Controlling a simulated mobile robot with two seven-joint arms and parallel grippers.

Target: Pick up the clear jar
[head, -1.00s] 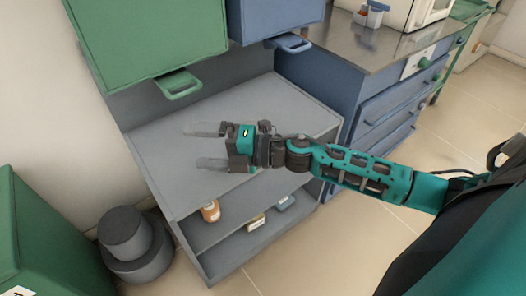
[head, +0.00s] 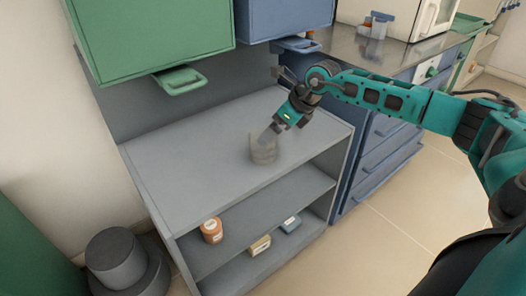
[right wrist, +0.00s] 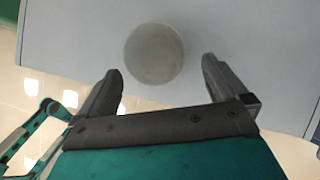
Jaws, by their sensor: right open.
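The clear jar (head: 262,152) is a greyish, see-through round vessel standing on the grey top of the shelf unit (head: 190,150). My right gripper (head: 271,131) reaches in from the right and angles down toward the jar, its fingers overlapping the jar's upper part in the head view. In the right wrist view the jar (right wrist: 153,50) is a pale disc at and just beyond the open fingertips of my right gripper (right wrist: 162,70). One finger is on either side, with gaps between. I cannot tell the depth of the fingertips relative to the rim. My left gripper is not in view.
An orange-brown jar (head: 211,230), a yellowish box (head: 260,245) and a blue-grey box (head: 290,224) sit on the lower shelf. Green (head: 150,40) and blue (head: 285,20) cabinets hang above the back. The top around the clear jar is bare.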

